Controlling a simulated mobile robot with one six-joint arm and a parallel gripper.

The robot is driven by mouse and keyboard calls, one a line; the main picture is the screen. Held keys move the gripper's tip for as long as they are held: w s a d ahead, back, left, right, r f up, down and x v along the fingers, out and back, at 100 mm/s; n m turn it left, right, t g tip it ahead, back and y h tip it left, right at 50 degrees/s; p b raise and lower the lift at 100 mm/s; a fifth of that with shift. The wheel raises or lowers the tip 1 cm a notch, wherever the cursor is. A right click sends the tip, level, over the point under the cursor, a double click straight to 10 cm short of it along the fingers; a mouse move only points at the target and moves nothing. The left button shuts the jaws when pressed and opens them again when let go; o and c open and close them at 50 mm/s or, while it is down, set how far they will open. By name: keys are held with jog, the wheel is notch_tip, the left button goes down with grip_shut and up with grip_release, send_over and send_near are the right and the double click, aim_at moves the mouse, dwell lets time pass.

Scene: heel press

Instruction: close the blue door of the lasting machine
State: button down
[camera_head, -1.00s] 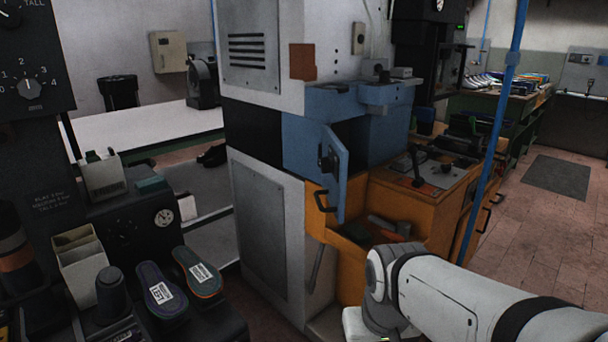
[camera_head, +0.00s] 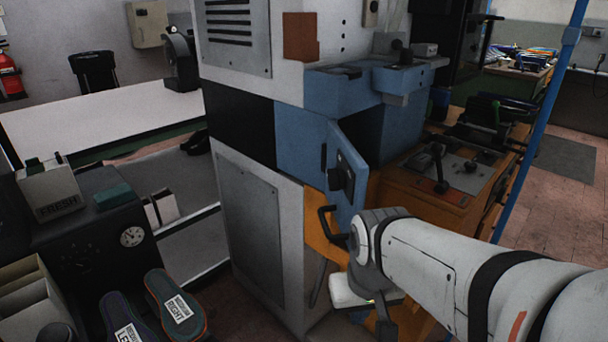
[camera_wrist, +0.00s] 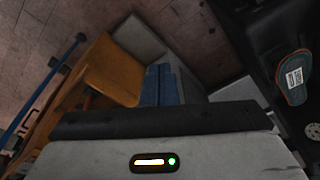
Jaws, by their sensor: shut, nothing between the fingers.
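The blue door (camera_head: 346,178) of the lasting machine stands ajar, swung out from the blue housing (camera_head: 300,140), with a dark latch knob on its face. A dark gap shows behind it. My gripper (camera_head: 384,322) is low, below and to the right of the door, in front of the orange cabinet; it looks apart from the door.
The orange cabinet (camera_head: 452,195) with a lever panel lies right of the door, a black handle (camera_head: 328,222) below it. A blue pole (camera_head: 540,120) stands at right. Shoe soles (camera_head: 175,305) lie on the black bench at lower left. Floor is open at far right.

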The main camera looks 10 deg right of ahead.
jog(key=w+a+r+n+g+h+p, duration=0.1)
jog(key=w+a+r+n+h+p, duration=0.5)
jog(key=r+n, duration=0.35)
jog(key=w+a+r+n+g+h+p, duration=0.1)
jog(key=w+a+r+n+h+p, duration=0.2)
jog(key=w+a+r+n+p, duration=0.45)
jog(key=n+b, duration=0.1)
jog(key=b, duration=0.1)
send_near(354, 219)
jog(key=x, duration=0.5)
jog(key=shift+a+f, duration=0.25)
jog(key=shift+f, duration=0.1)
jog(key=shift+d+t, duration=0.3)
jog(key=shift+d, duration=0.2)
jog(key=shift+n, duration=0.3)
